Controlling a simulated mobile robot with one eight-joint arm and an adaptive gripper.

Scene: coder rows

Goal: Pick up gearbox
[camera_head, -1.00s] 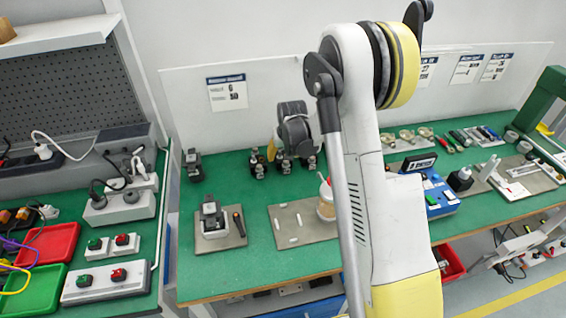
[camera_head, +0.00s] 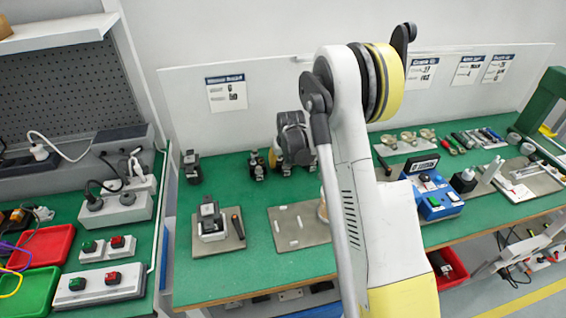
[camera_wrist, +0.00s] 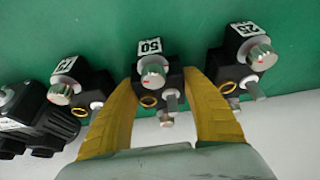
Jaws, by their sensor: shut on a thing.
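In the wrist view the gearbox with the white 50 label (camera_wrist: 152,47) is a dark block with a round silver knob, a shaft and a brass ring. It sits between the yellow fingers of my gripper (camera_wrist: 161,92), which are shut on it. In the head view my gripper (camera_head: 276,155) is at the back of the green table, and the arm and wrist hide most of what it holds. Another gearbox labelled 25 (camera_wrist: 243,70) is just right of the fingers. A similar gearbox (camera_wrist: 83,87) with a label too small to read is on the left.
A dark ribbed motor-like part (camera_wrist: 35,120) lies at the left of the wrist view. In the head view a grey plate with a device (camera_head: 212,222) and another grey plate (camera_head: 292,240) lie nearer the front. Bare green table (camera_head: 240,275) shows along the front.

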